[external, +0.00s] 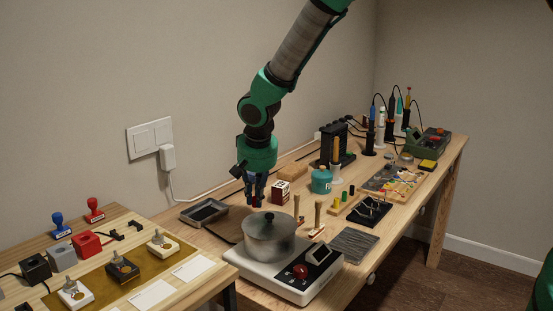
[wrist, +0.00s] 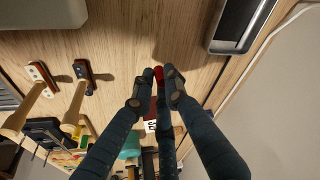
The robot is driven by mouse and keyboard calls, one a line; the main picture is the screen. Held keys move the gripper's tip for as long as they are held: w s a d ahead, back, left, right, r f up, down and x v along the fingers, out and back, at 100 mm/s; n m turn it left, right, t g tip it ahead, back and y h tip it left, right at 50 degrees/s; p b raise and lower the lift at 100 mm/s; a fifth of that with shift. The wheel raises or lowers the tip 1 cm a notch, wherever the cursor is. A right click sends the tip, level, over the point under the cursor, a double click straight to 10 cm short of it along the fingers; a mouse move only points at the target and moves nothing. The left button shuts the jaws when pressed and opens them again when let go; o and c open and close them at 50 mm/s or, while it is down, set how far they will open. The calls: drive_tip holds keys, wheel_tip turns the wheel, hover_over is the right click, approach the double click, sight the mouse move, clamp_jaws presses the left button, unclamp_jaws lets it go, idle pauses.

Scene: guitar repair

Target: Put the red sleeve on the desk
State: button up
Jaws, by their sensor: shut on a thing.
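My gripper (external: 254,202) is shut on a small red piece, seemingly the red sleeve (wrist: 159,73), pinched between the fingertips in the wrist view. My gripper also shows in the wrist view (wrist: 159,88), pointing down. In the external view the fingers hang over the back part of the wooden desk (wrist: 200,70), behind the pot. I cannot tell whether the sleeve touches the desk or is just above it.
A lidded pot (external: 268,238) on a white hot plate (external: 252,271) stands in front of my gripper. A black tray (external: 204,212) lies to its left. A dark red and white box (external: 281,192) and a teal jar (external: 321,181) stand to its right.

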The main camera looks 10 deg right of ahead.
drive_tip(key=shift+f, duration=1.75)
drive_tip(key=shift+f+b, duration=0.15)
drive_tip(key=shift+b, duration=0.3)
drive_tip(key=o, duration=0.7)
drive_tip(key=shift+o, duration=0.2)
drive_tip(key=shift+s+r, duration=0.15)
drive_tip(key=shift+r, duration=0.55)
drive_tip(key=p+v, duration=0.1)
drive_tip(key=v, duration=1)
drive_tip(key=shift+p, duration=0.3)
drive_tip(key=shift+d, duration=0.1)
